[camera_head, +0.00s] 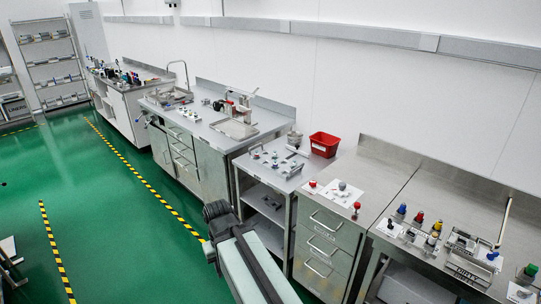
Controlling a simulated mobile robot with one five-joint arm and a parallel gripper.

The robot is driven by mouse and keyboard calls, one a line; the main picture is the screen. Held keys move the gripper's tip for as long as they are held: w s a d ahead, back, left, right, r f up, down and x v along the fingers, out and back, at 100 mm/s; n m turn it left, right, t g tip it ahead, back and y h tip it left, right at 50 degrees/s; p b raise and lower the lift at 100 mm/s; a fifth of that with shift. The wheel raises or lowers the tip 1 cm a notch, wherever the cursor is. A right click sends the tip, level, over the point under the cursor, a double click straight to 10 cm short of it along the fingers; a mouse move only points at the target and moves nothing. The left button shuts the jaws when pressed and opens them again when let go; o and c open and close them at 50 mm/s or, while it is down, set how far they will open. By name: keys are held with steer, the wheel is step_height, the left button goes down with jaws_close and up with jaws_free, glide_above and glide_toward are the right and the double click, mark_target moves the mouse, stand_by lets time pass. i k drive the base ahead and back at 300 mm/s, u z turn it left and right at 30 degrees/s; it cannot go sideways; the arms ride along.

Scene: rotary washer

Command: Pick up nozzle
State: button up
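I cannot tell which of the small parts is the nozzle at this size. Several small grey metal parts (275,160) stand on the low middle bench. A grey part (342,186) and red-topped parts (356,206) sit on and beside a white sheet on the steel counter to its right. Coloured parts with blue, red and yellow tops (419,217) stand in holders farther right. My arm shows at the bottom centre as a pale link with a dark joint, in front of the benches. My gripper cannot be made out in this view.
A red bin (324,144) stands at the back of the middle bench. A sink bench (206,122) and a farther bench (128,75) run left along the wall. Shelves (50,65) stand far left. The green floor (90,190) with yellow-black stripes is mostly clear.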

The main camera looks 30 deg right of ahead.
mark_target(434, 238)
steer(key=z, duration=2.45)
steer(key=k, duration=1.15)
steer(key=u, duration=0.8)
steer(key=i, duration=2.1)
steer(key=u, duration=0.55)
